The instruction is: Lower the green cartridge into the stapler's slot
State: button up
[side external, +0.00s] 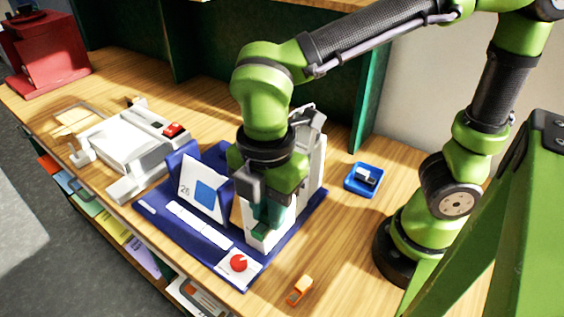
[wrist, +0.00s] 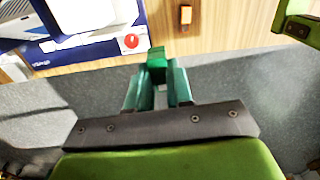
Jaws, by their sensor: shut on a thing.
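My gripper (side external: 275,212) points down over the blue-based stapler in the side view. In the wrist view its two teal fingers (wrist: 156,80) are shut on the green cartridge (wrist: 156,57), a small block between the fingertips. The stapler, as far as I can tell, is the white machine (side external: 316,160) on a blue base (side external: 200,245), with a red knob (side external: 238,262) at its front corner. My gripper and wrist cover much of its white body. The slot is hidden, and I cannot tell whether the cartridge touches the stapler.
A calendar card (side external: 200,188) stands on the blue base, left of my gripper. A white machine with a red button (side external: 130,140) is farther left. A small blue tray (side external: 363,180) and an orange item (side external: 300,290) lie to the right. Bare wood lies between them.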

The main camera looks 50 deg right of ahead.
notch_tip(320, 180, up, 12)
jog(key=shift+w+d+f, duration=0.15)
jog(key=shift+w+d, duration=0.15)
jog(key=shift+d, duration=0.05)
jog(key=w+d, duration=0.2)
jog(key=d, duration=0.2)
jog(key=w+d, duration=0.2)
jog(key=d, duration=0.3)
jog(key=w+d, duration=0.2)
jog(key=d, duration=0.2)
jog(key=shift+w+d+f, duration=0.1)
jog(key=shift+w+d, duration=0.05)
jog(key=shift+d, duration=0.05)
notch_tip(320, 180, down, 5)
jog(key=shift+a+r, duration=0.1)
jog(key=shift+r, duration=0.05)
jog(key=shift+f, duration=4.1)
jog(key=o, duration=0.9)
